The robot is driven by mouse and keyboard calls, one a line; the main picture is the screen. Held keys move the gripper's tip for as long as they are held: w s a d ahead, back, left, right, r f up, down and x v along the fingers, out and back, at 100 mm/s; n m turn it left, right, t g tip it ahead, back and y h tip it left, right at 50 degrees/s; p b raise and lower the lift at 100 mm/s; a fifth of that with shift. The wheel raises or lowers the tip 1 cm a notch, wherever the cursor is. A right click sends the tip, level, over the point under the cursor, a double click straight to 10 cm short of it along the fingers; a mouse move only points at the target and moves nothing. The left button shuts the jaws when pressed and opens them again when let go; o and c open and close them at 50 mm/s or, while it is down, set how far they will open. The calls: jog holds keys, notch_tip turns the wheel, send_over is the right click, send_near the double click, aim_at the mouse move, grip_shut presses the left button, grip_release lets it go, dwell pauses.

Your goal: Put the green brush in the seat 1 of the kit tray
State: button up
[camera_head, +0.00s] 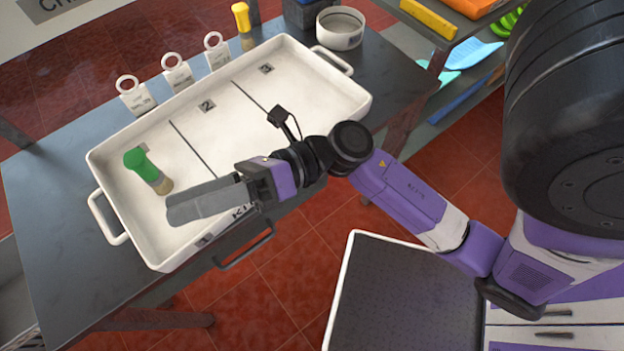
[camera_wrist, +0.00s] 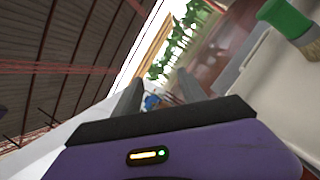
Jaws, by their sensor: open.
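The green brush (camera_head: 147,168) has a green handle, a pale band and tan bristles. It is in the leftmost compartment of the white kit tray (camera_head: 270,120), handle end toward the upper left; I cannot tell whether it stands or lies. My gripper (camera_head: 178,208) is open and empty over the tray's near left part, apart from the brush in the wrist view. There the brush (camera_wrist: 287,18) is at the upper right, beyond the fingers (camera_wrist: 160,98).
The tray rests on a dark table (camera_head: 50,190). Several ringed tags (camera_head: 136,95) stand behind it. A round white bowl (camera_head: 340,28) and a yellow-handled item (camera_head: 241,17) are at the back. A shelf (camera_head: 440,30) with coloured items is at the right.

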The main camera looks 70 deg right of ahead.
jog(key=s+d+m+t+h, duration=0.4)
jog(key=s+m+t+h, duration=0.3)
jog(key=m, duration=1.3)
jog(key=s+d+f+m+g+h, duration=0.1)
jog(key=s+f+m+g+h, duration=0.5)
jog(key=m, duration=0.9)
jog(key=s+f+h, duration=0.1)
jog(key=s+f, duration=0.2)
jog(key=f, duration=0.1)
jog(key=shift+s+d+f+m+g+h, duration=0.15)
jog(key=shift+d+f+m+g+h, duration=0.15)
jog(key=shift+d+f+g, duration=0.1)
